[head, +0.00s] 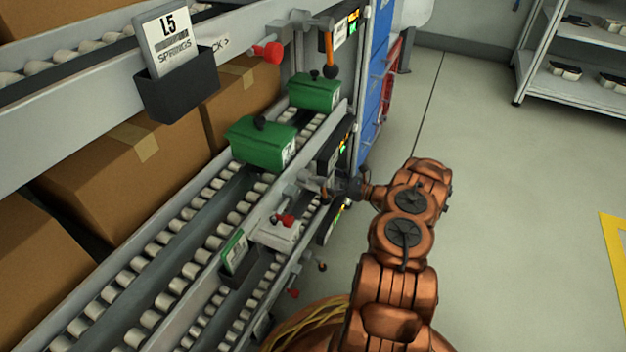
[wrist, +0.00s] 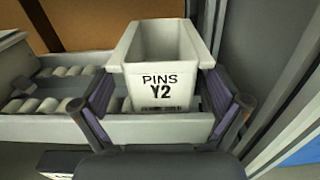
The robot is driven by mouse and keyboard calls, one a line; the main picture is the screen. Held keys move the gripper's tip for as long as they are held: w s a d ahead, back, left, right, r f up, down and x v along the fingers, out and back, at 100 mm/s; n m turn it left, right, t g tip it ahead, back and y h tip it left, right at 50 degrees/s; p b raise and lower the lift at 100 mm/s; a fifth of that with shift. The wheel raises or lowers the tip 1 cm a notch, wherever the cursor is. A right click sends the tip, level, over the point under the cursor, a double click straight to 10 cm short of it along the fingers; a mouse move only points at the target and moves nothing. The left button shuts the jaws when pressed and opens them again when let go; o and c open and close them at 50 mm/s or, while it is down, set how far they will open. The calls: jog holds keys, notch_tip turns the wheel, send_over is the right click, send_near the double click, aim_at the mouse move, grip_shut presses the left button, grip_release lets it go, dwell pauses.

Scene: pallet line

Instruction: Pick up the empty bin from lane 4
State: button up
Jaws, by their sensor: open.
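A pale grey bin (wrist: 163,80) with a "PINS Y2" label stands upright in the wrist view. The part of its inside that shows looks empty. My gripper (wrist: 160,98) is open, with a purple-padded finger on each side of the bin near its label face. I cannot tell whether the pads touch it. In the head view my gripper (head: 318,185) reaches to the end of the lower roller lanes, and the bin between its fingers is hard to make out there. No lane 4 sign is readable.
Two green bins (head: 262,146) (head: 314,93) stand on the rack. A whitish bin-like object (head: 280,233) sits nearer on a lower lane. Cardboard boxes (head: 140,160) fill the back. Open floor (head: 500,200) lies to the right.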

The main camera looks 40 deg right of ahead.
aim_at(312, 185)
jog(key=shift+b+x, duration=0.75)
jog(key=shift+x, duration=1.3)
jog(key=c, duration=1.3)
jog(key=shift+r, duration=0.1)
